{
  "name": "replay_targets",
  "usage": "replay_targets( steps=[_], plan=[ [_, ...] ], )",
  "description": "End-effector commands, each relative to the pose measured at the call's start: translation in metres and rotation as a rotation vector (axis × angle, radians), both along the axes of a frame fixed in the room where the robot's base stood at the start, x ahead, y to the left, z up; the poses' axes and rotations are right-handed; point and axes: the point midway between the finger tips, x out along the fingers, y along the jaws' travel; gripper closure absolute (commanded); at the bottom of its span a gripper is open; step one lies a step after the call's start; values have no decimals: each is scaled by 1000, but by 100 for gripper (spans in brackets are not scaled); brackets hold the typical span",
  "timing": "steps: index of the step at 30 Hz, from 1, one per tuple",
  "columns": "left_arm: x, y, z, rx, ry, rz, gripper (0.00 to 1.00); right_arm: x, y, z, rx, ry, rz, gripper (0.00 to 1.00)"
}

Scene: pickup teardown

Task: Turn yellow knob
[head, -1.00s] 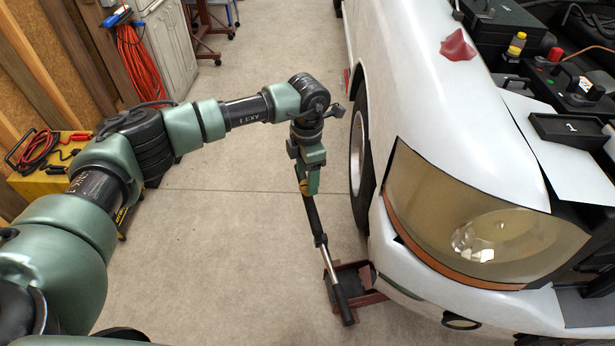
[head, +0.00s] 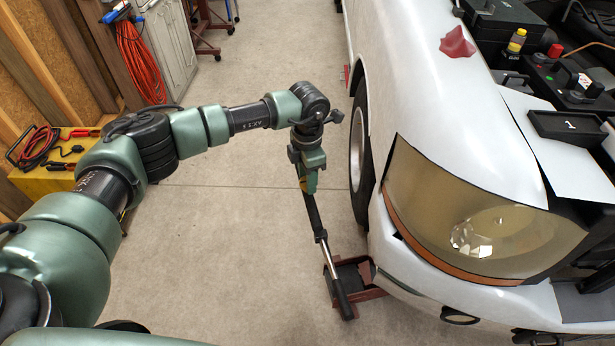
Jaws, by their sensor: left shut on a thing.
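My left gripper (head: 306,185) reaches down from the wrist between my arm and the white vehicle. It is shut at the top end of the long black and silver handle (head: 324,255) of a floor jack. A small yellow patch, which looks like the yellow knob (head: 303,184), shows between the fingers; most of it is hidden. The handle slants down to the dark red jack (head: 372,292) on the floor by the vehicle's front corner. My right gripper is not in view.
The white vehicle (head: 425,85) with a large headlight (head: 475,220) fills the right side, close to the gripper. A black tray (head: 565,128) marked 1 lies on it. A yellow box with cables (head: 45,182) stands at left. The floor between is clear.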

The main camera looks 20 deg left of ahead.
Motion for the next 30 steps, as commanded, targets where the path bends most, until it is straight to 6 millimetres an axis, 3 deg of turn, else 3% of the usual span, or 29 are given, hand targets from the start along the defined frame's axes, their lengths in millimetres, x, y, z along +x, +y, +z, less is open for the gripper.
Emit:
replay_targets(
  steps=[11,30],
  plan=[
    [1,0,-2,-1,-2,222,100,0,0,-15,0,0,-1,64],
    [2,-3,0,-8,-5,826,100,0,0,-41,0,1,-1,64]
  ],
)
